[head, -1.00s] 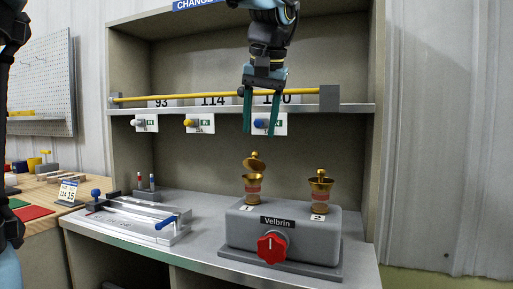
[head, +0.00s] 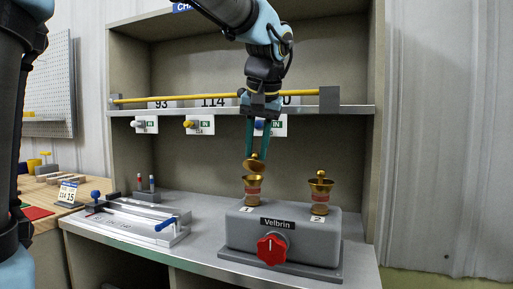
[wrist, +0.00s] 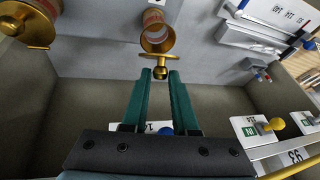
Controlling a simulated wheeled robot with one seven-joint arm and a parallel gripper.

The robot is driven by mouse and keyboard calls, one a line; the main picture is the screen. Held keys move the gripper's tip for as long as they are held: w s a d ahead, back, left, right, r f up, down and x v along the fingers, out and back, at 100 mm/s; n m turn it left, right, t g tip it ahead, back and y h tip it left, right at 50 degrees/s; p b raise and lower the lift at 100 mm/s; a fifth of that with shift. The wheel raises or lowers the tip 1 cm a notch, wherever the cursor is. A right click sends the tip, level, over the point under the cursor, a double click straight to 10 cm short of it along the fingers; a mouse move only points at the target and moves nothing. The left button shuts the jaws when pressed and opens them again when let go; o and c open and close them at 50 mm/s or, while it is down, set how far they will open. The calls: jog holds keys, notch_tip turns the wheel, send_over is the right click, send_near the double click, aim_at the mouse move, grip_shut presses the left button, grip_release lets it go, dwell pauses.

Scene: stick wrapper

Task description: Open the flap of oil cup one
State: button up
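Oil cup one (head: 252,185) is a brass cup with a reddish band, on the left of the grey Velbrin box, behind label 1. Its flap (head: 255,163) stands tilted up above the rim, with a gap beneath. In the wrist view the cup (wrist: 155,28) is at top centre and the flap's knob (wrist: 160,73) lies between my fingertips. My gripper (head: 257,153) points down at the flap, its green fingers parted on either side of the knob. I cannot tell whether the fingers touch it. The wrist view also shows my gripper (wrist: 159,75).
Oil cup two (head: 320,192) stands close by on the right of the same box; its lid looks down. A red dial (head: 271,249) is on the box front. A shelf (head: 215,110) with a yellow rod (head: 200,97) runs behind my gripper. A slide fixture (head: 130,222) lies left.

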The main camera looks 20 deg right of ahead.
grip_shut()
jog(key=shift+w+d+r+p, duration=0.1)
jog(key=shift+r+p, duration=0.2)
jog(key=shift+p, duration=0.75)
jog(key=shift+w+d+g+y+p, duration=0.15)
jog(key=shift+g+y+p, duration=0.25)
jog(key=shift+p, duration=0.55)
jog(key=shift+f+p, duration=0.1)
jog(key=shift+p, duration=0.2)
jog(key=shift+f, duration=0.1)
jog(key=shift+o, duration=2.4)
grip_release()
